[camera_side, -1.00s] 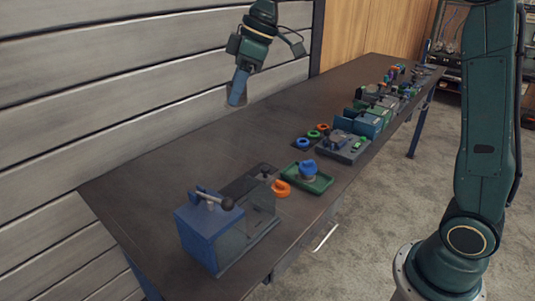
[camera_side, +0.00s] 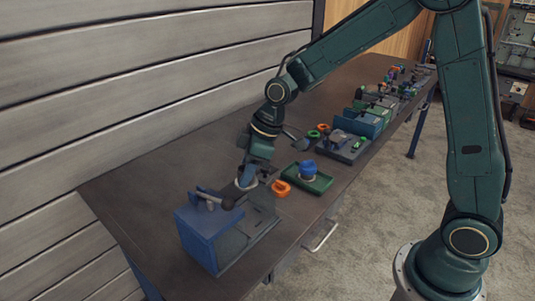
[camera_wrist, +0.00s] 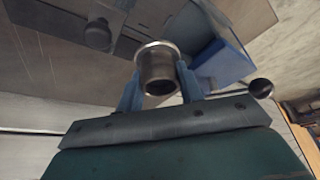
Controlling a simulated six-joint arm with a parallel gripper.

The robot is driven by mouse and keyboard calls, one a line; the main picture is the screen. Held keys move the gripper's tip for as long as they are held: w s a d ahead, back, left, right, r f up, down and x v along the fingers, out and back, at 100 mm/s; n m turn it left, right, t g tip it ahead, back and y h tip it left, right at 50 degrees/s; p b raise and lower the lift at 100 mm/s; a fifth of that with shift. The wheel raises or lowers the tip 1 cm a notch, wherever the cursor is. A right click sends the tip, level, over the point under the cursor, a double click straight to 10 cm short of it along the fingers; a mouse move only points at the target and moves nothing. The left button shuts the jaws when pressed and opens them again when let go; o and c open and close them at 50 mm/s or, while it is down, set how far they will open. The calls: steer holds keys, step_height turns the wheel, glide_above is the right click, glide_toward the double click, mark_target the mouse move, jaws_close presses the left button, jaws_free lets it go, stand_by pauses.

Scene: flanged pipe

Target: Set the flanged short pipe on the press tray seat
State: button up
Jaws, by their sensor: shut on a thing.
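My gripper (camera_side: 246,178) is shut on the flanged short pipe (camera_wrist: 157,66), a grey metal tube with a wider rim. In the wrist view its two blue fingers (camera_wrist: 158,90) clasp the pipe from both sides. In the side view the pipe is small and mostly hidden by the fingers. The press is a blue block (camera_side: 207,236) with a lever and a dark ball knob; it also shows in the wrist view (camera_wrist: 226,62). A grey press tray (camera_side: 262,217) extends from the block. My gripper is over the tray area. I cannot tell the pipe's height above it or see the seat.
An orange ring part (camera_side: 281,188) lies close to the right of my gripper. A green tray (camera_side: 319,183) holds a blue-topped part. More fixtures run along the bench's far end. The lever knob (camera_wrist: 261,88) is near the fingers in the wrist view. Bench left of the press is bare.

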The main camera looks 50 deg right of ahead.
step_height(320, 180, down, 8)
steer(key=shift+r, duration=0.2)
steer(key=shift+f, duration=0.15)
